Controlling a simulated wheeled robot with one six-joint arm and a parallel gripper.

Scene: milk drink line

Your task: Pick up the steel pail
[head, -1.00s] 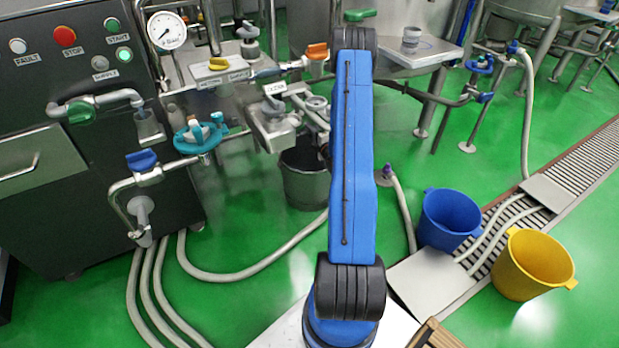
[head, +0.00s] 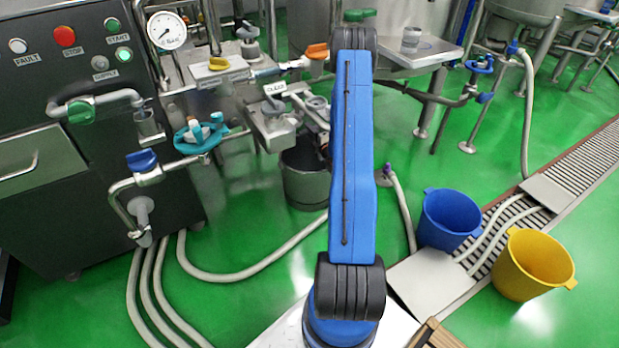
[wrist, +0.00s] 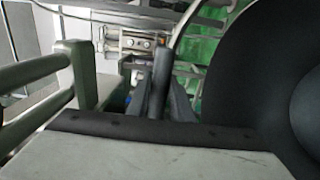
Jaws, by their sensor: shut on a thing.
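The steel pail (head: 304,187) stands upright in the head view, below the metal valve fittings and just left of my blue arm. It is dark inside, and its right side is partly covered by my arm. My gripper is hidden behind the arm in the head view. In the wrist view my gripper (wrist: 162,92) shows as dark fingers close together, shut at the pail. The exact place of the grip is hard to see. I see no clear gap between the pail and the floor.
A black control cabinet (head: 75,190) stands at left. Teal (head: 198,135) and orange-handled (head: 317,51) valves crowd the space above the pail. Pale hoses cross the green floor. A blue bucket (head: 449,222) and a yellow bucket (head: 533,265) stand at right by the drain grate (head: 580,170).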

